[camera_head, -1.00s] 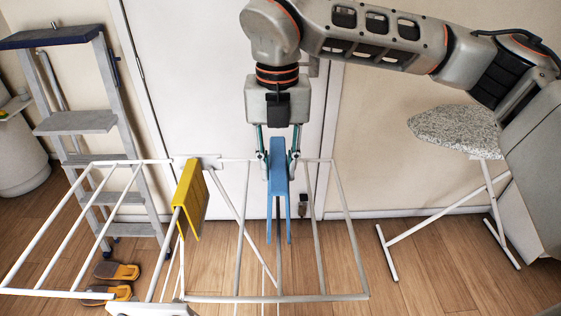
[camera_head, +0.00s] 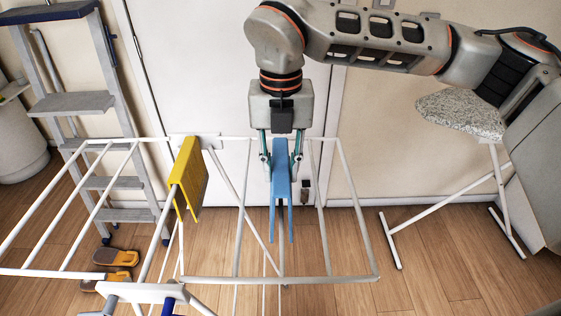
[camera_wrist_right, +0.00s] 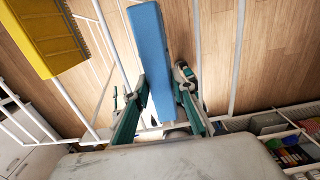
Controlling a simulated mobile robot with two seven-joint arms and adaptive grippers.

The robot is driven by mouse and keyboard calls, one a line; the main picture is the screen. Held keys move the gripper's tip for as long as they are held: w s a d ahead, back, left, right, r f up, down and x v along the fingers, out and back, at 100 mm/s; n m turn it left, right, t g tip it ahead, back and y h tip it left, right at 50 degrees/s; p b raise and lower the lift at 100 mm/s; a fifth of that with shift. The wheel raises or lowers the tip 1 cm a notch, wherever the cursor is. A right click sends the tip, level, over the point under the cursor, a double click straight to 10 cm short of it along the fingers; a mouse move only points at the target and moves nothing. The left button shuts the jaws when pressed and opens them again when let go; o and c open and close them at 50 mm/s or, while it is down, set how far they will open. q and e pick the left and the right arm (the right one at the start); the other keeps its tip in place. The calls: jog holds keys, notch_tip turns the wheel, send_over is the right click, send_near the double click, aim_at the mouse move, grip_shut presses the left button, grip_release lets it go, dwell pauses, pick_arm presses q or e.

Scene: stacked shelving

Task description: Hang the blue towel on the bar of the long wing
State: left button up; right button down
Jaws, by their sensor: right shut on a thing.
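The blue towel (camera_head: 281,165) is a folded strip with two hanging flaps. My right gripper (camera_head: 281,158) is shut on its upper part, one finger on each side. The towel also shows between the fingers in the right wrist view (camera_wrist_right: 152,60). It hangs over the right-hand wing of the white drying rack (camera_head: 330,280), lined up with a middle bar (camera_head: 281,262) of that wing. Its flaps seem to lie either side of that bar. I cannot tell whether the towel touches it. My left gripper is not in view.
A yellow towel (camera_head: 189,175) hangs on the rack left of the blue one. The rack's left wing (camera_head: 60,272) is empty. A stepladder (camera_head: 75,104) and orange slippers (camera_head: 115,257) are at left. An ironing board (camera_head: 462,115) stands at right. A white door (camera_head: 200,80) is behind.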

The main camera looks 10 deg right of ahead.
jog(key=shift+f+b, duration=0.6)
jog(key=shift+f, duration=0.8)
jog(key=shift+f+b, duration=0.7)
jog(key=shift+f, duration=1.2)
jog(key=c, duration=1.6)
grip_release()
